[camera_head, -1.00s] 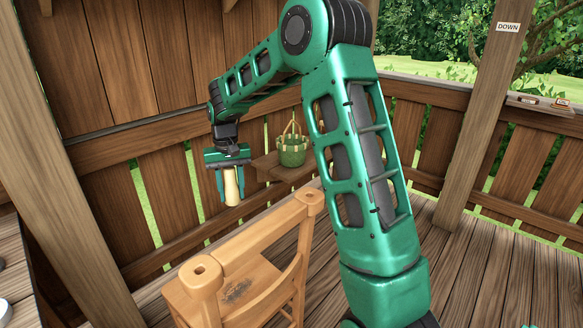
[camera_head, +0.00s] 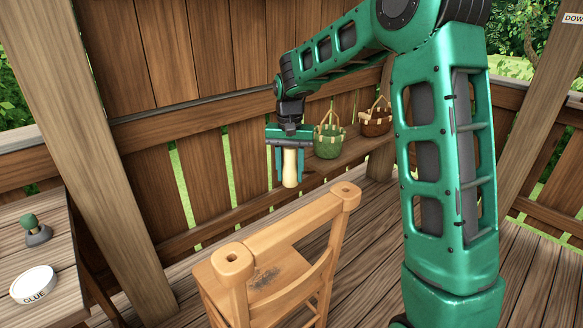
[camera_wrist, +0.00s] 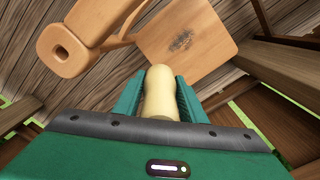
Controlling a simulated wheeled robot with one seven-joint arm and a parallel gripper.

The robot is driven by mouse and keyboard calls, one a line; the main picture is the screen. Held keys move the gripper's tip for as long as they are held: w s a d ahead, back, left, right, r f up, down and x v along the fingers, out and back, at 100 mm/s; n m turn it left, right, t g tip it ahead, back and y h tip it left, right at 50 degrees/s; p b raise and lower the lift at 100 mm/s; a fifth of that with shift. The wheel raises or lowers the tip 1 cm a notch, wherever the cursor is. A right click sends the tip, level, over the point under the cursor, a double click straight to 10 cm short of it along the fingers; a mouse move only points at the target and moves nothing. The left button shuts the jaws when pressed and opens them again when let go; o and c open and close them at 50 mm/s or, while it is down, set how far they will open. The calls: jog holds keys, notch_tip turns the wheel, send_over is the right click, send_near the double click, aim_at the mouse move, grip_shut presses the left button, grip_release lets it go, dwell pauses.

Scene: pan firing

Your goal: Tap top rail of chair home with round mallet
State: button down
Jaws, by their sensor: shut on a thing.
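The wooden chair (camera_head: 262,285) stands upright on the deck in front of me. Its top rail (camera_head: 290,220) runs between two rounded ends, each with a dark hole in its top. One holed end also shows at the upper left of the wrist view (camera_wrist: 62,50), with the seat (camera_wrist: 185,42) beyond. My gripper (camera_head: 290,165) is shut on a pale, rounded wooden piece (camera_wrist: 160,95), which looks like the round mallet. It hangs upright behind the chair, above and apart from it. The jaws hide part of the piece.
A green basket (camera_head: 328,142) and a brown basket (camera_head: 376,118) stand on a ledge (camera_head: 350,152) along the fence. At left, a table (camera_head: 50,240) holds a white GLUE dish (camera_head: 34,284) and a green-knobbed tool (camera_head: 36,229). Deck floor is open at right.

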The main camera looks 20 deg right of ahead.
jog(key=s+a+r+m, duration=0.2)
jog(key=s+r+m, duration=0.3)
jog(key=s, duration=0.3)
jog(key=s+a+r+m, duration=0.2)
jog(key=s+r+m, duration=0.4)
jog(key=s, duration=0.1)
jog(key=shift+s+a+r, duration=0.25)
jog(key=shift+s+r, duration=0.15)
jog(key=shift+a, duration=0.15)
jog(key=shift+w+f, duration=0.2)
jog(key=shift+f, duration=2.3)
jog(key=shift+s, duration=0.1)
